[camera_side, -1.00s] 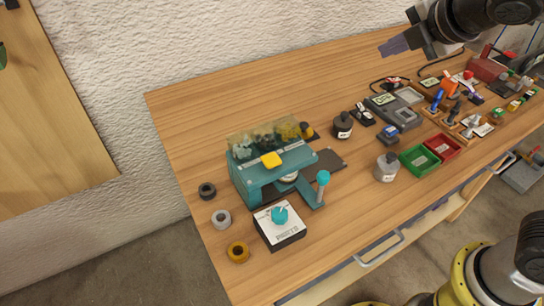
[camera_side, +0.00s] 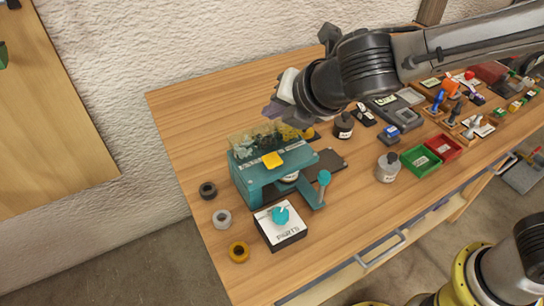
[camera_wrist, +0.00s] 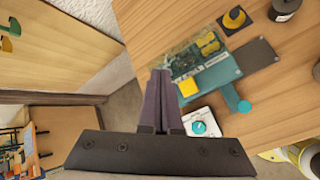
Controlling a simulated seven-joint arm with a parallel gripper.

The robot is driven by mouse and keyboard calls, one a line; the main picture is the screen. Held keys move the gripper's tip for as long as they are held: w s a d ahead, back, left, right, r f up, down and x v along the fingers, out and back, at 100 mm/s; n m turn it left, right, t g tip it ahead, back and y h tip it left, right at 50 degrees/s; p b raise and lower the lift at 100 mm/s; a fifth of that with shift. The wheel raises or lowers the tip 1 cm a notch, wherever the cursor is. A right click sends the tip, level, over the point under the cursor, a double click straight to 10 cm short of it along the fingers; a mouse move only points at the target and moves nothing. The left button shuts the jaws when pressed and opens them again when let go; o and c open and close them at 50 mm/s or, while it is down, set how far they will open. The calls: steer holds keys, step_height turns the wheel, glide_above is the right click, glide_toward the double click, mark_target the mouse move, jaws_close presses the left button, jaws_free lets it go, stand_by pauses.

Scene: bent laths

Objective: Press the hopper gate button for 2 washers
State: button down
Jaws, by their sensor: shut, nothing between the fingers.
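The teal hopper machine (camera_side: 256,182) stands at the left end of the bench, with a clear bin of several parts (camera_side: 258,139) on top. A yellow button (camera_side: 272,160) sits on its front top edge; it also shows in the wrist view (camera_wrist: 188,87). A white dial box (camera_side: 279,229) with a teal knob stands in front, its knob (camera_wrist: 199,127) visible in the wrist view. My gripper (camera_side: 272,111) is above the back of the machine, apart from the button. In the wrist view its fingers (camera_wrist: 160,75) are together and empty, left of the button.
A teal-topped lever (camera_side: 323,178) rises at the machine's right front. Right of it are a dark jar (camera_side: 343,126), a grey bottle (camera_side: 387,167), and green (camera_side: 420,159) and red trays (camera_side: 444,147).

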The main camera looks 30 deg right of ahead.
mark_target(268, 157)
steer(key=shift+f, duration=4.35)
steer(key=shift+f, duration=0.1)
steer(key=shift+f, duration=0.35)
steer(key=shift+f, duration=0.75)
steer(key=shift+r, duration=1.15)
steer(key=shift+r, duration=2.55)
